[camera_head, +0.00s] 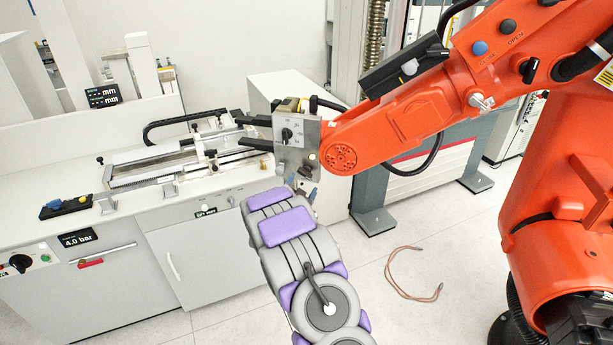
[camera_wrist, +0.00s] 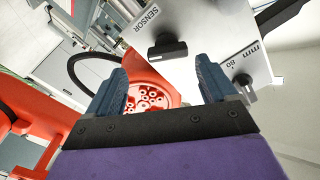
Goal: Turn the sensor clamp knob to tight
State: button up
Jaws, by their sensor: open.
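In the wrist view the sensor clamp knob (camera_wrist: 168,51), a black bar-shaped handle, sits on a light metal plate (camera_wrist: 205,35) beside the printed word SENSOR. My gripper (camera_wrist: 162,70) is open, with its two blue fingers apart and nothing between them. The knob appears beyond the fingertips, roughly between them in the picture; I see no contact. In the head view my gripper (camera_head: 301,187) is just below the plate (camera_head: 297,145), which is on the end of an orange arm. Whether the knob is tight cannot be read.
A second black knob (camera_wrist: 244,84) is on the plate near the right finger, by the marking 80 mm. The large orange arm (camera_head: 400,120) fills the right side. A white bench (camera_head: 150,200) stands left. A reddish cable (camera_head: 400,283) lies on open floor.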

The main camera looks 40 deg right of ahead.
aim_at(303, 175)
jog(key=shift+w+d, duration=0.3)
jog(key=shift+w, duration=0.15)
jog(key=shift+w+d+r, duration=0.15)
jog(key=shift+w+r, duration=0.1)
jog(key=shift+w, duration=0.45)
jog(key=shift+w+d, duration=0.4)
jog(key=shift+w, duration=0.1)
jog(key=shift+w+d+f, duration=0.15)
jog(key=shift+d, duration=0.6)
jog(key=shift+w+d+f, duration=0.15)
jog(key=shift+d, duration=0.6)
jog(key=shift+a, duration=0.2)
jog(key=shift+a+r, duration=0.3)
jog(key=shift+a, duration=0.45)
jog(key=c, duration=0.4)
jog(key=shift+d, duration=0.35)
jog(key=c, duration=0.7)
